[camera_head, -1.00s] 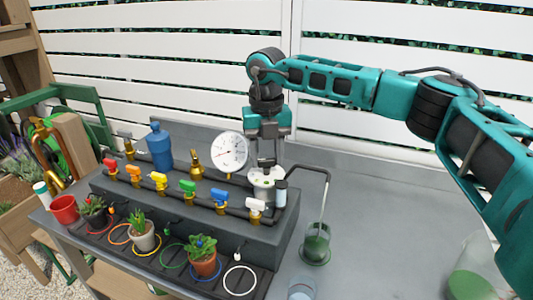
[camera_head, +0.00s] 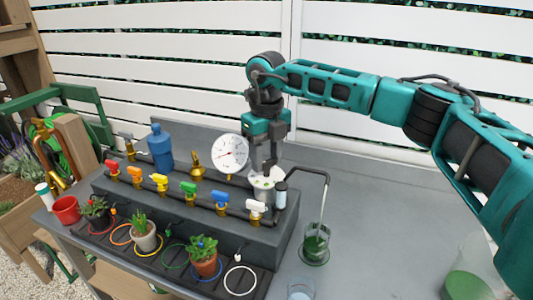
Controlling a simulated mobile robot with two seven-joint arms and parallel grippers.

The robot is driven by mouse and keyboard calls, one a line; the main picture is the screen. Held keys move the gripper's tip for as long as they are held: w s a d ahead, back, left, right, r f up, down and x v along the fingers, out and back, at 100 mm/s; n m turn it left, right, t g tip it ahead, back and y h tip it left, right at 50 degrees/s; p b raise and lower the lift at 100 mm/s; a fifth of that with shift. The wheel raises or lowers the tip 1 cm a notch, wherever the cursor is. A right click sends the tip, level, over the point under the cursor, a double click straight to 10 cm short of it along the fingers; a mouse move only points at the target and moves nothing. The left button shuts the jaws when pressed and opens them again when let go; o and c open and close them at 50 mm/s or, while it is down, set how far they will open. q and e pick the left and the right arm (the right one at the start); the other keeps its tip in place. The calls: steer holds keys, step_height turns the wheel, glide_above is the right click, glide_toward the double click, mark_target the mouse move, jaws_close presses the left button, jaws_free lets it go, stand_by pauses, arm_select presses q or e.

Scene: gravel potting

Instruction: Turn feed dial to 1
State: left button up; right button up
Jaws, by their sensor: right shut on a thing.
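The feed dial (camera_head: 262,181) is on top of a pale cylindrical feed unit at the right end of the dark manifold block. My right gripper (camera_head: 264,168) points straight down over this unit, its fingers shut on the dial. The fingers partly hide the dial, and its number marks are too small to read. My left gripper is not in view.
A round white gauge (camera_head: 232,153) stands close left of my gripper. Several coloured valves line the block, with the white valve (camera_head: 256,206) nearest. A bent tube runs into a glass of green liquid (camera_head: 315,245).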

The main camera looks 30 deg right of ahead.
mark_target(266, 161)
steer(key=shift+n, duration=1.2)
steer(key=o, duration=1.1)
steer(key=shift+c, duration=0.2)
steer(key=shift+r, duration=0.1)
step_height(266, 161, up, 13)
